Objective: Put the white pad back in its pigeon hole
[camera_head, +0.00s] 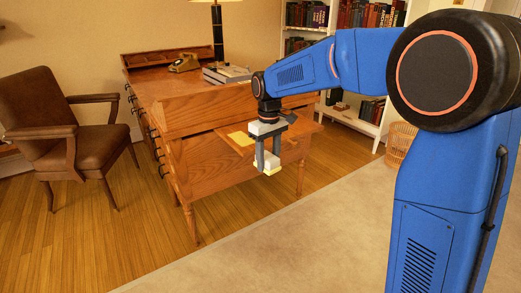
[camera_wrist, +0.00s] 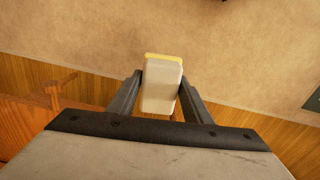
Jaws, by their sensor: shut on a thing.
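The white pad (camera_head: 266,157) is held between the two fingers of my gripper (camera_head: 268,163), in the air in front of the desk's pull-out leaf. A yellow layer shows at its lower edge. In the wrist view the pad (camera_wrist: 162,88) sits between both dark fingers (camera_wrist: 160,95), with its yellow edge at the far end. The wooden desk (camera_head: 200,112) stands behind and left of my gripper. A low wooden gallery (camera_head: 165,60) runs along its far edge. I cannot make out which pigeon hole is the pad's.
A yellow sheet (camera_head: 241,138) lies on the pull-out leaf (camera_head: 215,148). A brown chair (camera_head: 75,140) stands left. The front carpet (camera_head: 270,235) is clear.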

